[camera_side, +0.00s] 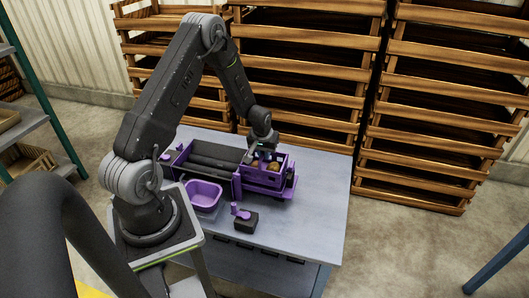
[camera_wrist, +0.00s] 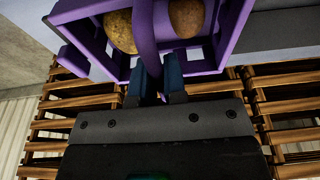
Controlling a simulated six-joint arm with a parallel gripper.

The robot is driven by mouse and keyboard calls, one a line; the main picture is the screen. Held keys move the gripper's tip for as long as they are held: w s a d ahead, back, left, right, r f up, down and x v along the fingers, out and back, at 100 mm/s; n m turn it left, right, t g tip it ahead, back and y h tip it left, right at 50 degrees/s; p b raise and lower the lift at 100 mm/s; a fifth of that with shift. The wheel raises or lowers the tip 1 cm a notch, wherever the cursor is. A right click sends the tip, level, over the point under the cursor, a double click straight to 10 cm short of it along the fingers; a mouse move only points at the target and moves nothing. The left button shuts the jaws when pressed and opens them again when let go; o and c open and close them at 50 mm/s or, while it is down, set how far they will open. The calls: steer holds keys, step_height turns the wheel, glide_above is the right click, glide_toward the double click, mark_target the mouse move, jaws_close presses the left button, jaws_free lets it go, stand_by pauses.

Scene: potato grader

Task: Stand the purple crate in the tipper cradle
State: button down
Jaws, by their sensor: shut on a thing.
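The purple crate (camera_side: 262,177) is at the right end of the grader, with brown potatoes in it. In the wrist view the crate (camera_wrist: 218,62) shows its open frame, a curved handle and two potatoes (camera_wrist: 186,17). My gripper (camera_side: 264,152) is at the top of the crate. Its fingers (camera_wrist: 157,80) are shut on the crate's handle in the wrist view. The purple tipper cradle (camera_side: 272,194) is directly under the crate in the side view. I cannot tell whether the crate rests on it or hangs just above; it looks roughly upright.
The grader's dark rollers (camera_side: 213,158) lie left of the crate. The table (camera_side: 318,200) is clear on the right. Tall wooden crate stacks (camera_side: 305,75) stand behind.

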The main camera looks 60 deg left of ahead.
steer(key=shift+s+d+x, duration=0.15)
steer(key=shift+x, duration=0.65)
steer(key=shift+s+d+x, duration=0.1)
steer(key=shift+x, duration=0.7)
stand_by(1.6)
steer(key=shift+f, duration=0.1)
steer(key=c, duration=1.1)
jaws_free()
steer(key=shift+w+a+r+v, duration=0.1)
steer(key=shift+w+a+v, duration=0.15)
steer(key=shift+v, duration=1.2)
steer(key=shift+w+a+r+v, duration=0.1)
steer(key=shift+w+a+v, duration=0.1)
steer(key=shift+v, duration=1.3)
steer(key=shift+w+a+v, duration=0.25)
steer(key=shift+v, duration=1.2)
